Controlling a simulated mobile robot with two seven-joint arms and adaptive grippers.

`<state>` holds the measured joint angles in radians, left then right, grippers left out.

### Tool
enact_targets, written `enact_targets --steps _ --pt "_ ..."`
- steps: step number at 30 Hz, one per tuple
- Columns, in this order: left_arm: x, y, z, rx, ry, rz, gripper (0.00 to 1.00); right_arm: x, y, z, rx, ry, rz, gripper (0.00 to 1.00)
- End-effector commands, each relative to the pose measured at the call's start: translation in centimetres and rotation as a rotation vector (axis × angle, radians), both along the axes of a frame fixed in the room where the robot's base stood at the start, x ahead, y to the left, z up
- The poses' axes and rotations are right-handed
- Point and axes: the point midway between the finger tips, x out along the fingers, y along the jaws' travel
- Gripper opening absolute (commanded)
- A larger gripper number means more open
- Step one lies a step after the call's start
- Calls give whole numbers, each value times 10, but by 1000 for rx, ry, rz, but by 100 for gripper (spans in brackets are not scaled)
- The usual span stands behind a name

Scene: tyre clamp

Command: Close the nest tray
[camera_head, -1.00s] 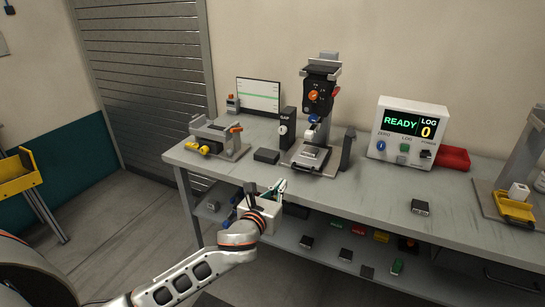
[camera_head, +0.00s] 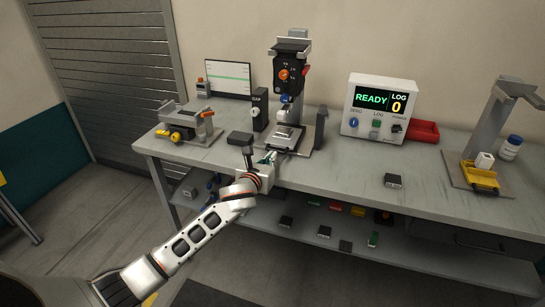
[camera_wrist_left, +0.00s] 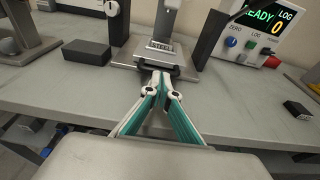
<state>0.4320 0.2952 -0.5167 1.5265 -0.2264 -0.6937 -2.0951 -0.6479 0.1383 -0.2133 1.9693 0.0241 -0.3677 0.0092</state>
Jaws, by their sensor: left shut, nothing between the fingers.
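The nest tray (camera_head: 286,138) is a pale metal slide with a dark front handle, low on the press station (camera_head: 290,85) at the middle of the bench. In the left wrist view a small block marked STEEL (camera_wrist_left: 162,44) sits above the tray's dark handle (camera_wrist_left: 174,71). My left gripper (camera_head: 268,157) is shut and empty at the bench's front edge, just in front of the tray. In the left wrist view its fingertips (camera_wrist_left: 161,82) meet right before the handle; I cannot tell whether they touch it. My right gripper is not in view.
A dark block (camera_head: 240,138) lies left of the press, and a dark upright post (camera_head: 321,128) stands right of it. A yellow-tray station (camera_head: 480,176) stands at the right end.

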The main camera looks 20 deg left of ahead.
Motion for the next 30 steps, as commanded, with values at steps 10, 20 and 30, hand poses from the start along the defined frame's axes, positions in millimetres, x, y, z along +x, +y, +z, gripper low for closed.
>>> enact_targets --steps 10,20,30 --pt "18 0 -4 0 0 0 0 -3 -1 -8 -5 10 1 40" --pt "20 0 -3 1 -1 0 0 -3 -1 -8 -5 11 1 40" --pt "61 -2 -3 2 -1 1 0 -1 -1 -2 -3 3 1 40"
